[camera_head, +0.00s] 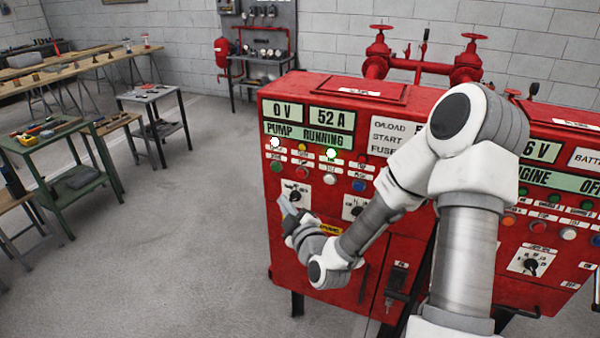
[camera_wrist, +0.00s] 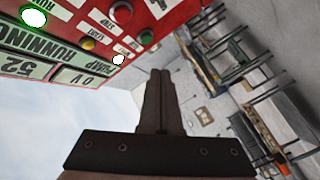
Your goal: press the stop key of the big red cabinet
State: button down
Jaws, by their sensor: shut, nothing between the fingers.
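The big red cabinet (camera_head: 287,258) stands in the middle of the head view; its displays read 0 V, 52 A and PUMP RUNNING. A round red key (camera_head: 302,171) sits in its lower button row, right of a green key (camera_head: 275,166). The red key (camera_wrist: 121,11) and green key (camera_wrist: 146,37) also show at the top of the wrist view. My gripper (camera_head: 285,200) is below these keys, near the left selector switch, apart from the keys. Its fingers (camera_wrist: 160,75) are shut and empty.
A white key (camera_head: 330,179) and a blue key (camera_head: 358,185) continue the row to the right. A lamp (camera_head: 331,153) glows green above. A second red cabinet stands at right, partly behind my arm. Workbenches (camera_head: 60,150) are at left; the floor between is clear.

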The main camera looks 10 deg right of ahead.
aim_at(301, 173)
jog(key=shift+w+d+p, duration=0.15)
jog(key=shift+w+d, duration=0.7)
jog(key=shift+w, duration=0.35)
jog(key=shift+w+d+p, duration=0.15)
jog(key=shift+w+d, duration=0.75)
jog(key=shift+w, duration=0.25)
jog(key=shift+w+d+p, duration=0.15)
jog(key=shift+w+d, duration=0.7)
jog(key=shift+w, duration=0.35)
jog(key=shift+w+d+f+b, duration=0.1)
jog(key=shift+w+b, duration=0.05)
jog(key=shift+b, duration=0.15)
jog(key=shift+w+d, duration=0.15)
jog(key=shift+w, duration=0.05)
